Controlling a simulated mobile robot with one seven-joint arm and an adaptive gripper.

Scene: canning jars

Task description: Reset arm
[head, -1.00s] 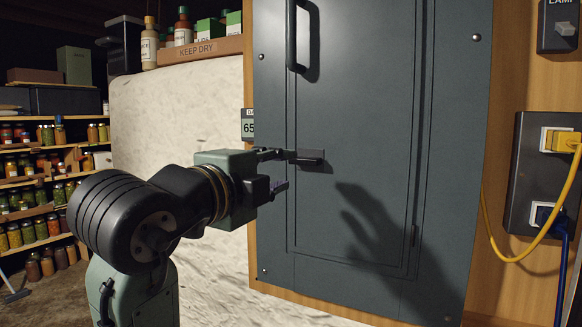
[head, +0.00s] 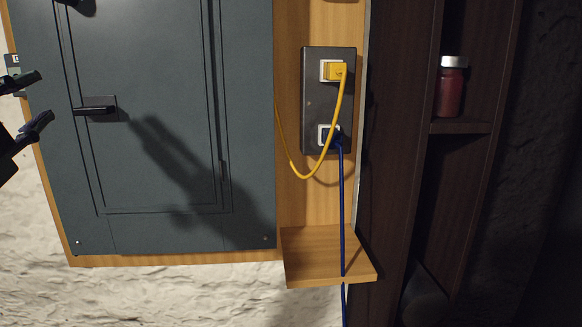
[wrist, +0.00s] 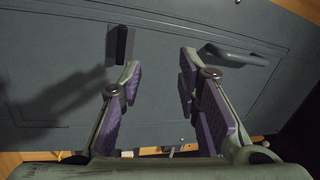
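My gripper (head: 46,95) shows at the left edge of the head view; most of the arm is out of the picture. In the wrist view its two fingers (wrist: 160,58) with purple pads are spread apart, with nothing between them. The grey cabinet door (head: 155,60) is in front of it and looks closed. The small dark latch (head: 95,109) is just right of the fingertips in the head view. In the wrist view the latch (wrist: 120,45) is beyond the left finger and a bar handle (wrist: 235,55) beyond the right one. The gripper appears clear of both.
An outlet plate (head: 314,110) with a yellow cable (head: 340,110) and a blue cable (head: 342,210) is right of the cabinet. A small wooden shelf (head: 310,255) juts out below. A dark shelf unit with a red jar (head: 451,90) stands at the right.

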